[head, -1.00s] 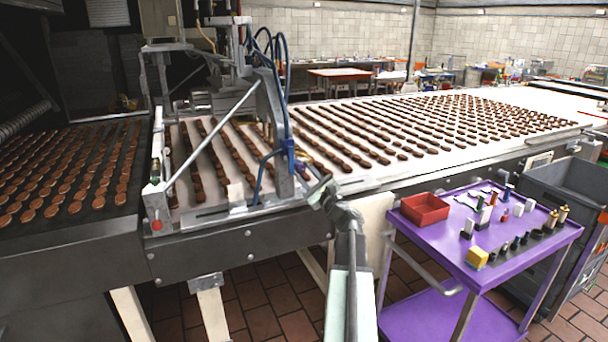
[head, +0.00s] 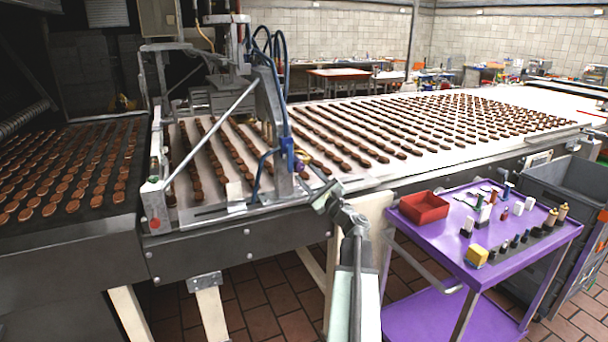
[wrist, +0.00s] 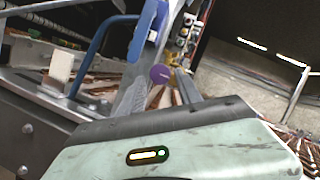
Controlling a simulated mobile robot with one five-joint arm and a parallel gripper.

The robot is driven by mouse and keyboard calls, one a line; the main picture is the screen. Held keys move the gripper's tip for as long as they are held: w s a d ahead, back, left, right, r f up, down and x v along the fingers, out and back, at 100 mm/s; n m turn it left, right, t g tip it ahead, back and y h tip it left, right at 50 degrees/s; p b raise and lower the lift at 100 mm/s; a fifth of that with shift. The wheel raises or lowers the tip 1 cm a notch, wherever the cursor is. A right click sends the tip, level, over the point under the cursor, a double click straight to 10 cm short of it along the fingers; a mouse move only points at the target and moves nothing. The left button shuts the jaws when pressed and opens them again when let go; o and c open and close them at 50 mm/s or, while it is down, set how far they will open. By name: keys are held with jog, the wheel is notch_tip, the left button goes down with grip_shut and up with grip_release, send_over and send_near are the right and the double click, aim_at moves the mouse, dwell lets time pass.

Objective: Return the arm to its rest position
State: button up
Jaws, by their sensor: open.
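My arm rises from the bottom of the head view, and my gripper (head: 324,196) is beside the front edge of the conveyor, right of the machine frame. In the wrist view my gripper (wrist: 158,92) has its two grey fingers apart with nothing held between them. A purple round knob (wrist: 160,74) shows beyond the fingertips; I cannot tell its distance. A blue part (wrist: 150,30) of the machine lies just past it.
The conveyor (head: 370,178) carries rows of brown biscuits. The metal machine frame (head: 273,130) with blue hoses stands left of my gripper.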

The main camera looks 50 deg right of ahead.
jog(key=b+v, duration=0.1)
jog(key=v, duration=0.4)
jog(key=w+a+f+n+g+y, duration=0.3)
jog(key=w+a+f+n, duration=0.15)
jog(key=a, duration=0.55)
jog(key=w+a+f+n+g+y, duration=0.3)
jog(key=w+a+f+n+y, duration=0.15)
jog(key=a, duration=0.65)
jog(key=w+a+f+n+g+y, duration=0.35)
jog(key=a+f+n, duration=0.2)
jog(key=a, duration=0.45)
jog(key=s+a+f+n+g+h, duration=0.3)
jog(key=s+a+f+n+g, duration=0.4)
jog(key=a, duration=0.4)
jog(key=s+a+f+n+g+h, duration=0.45)
jog(key=a+f+n, duration=0.5)
jog(key=a, duration=0.25)
notch_tip(320, 180, up, 15)
jog(key=p, duration=1.5)
jog(key=shift+s+d+g, duration=0.2)
jog(key=shift+s+g, duration=0.05)
jog(key=shift+g, duration=0.05)
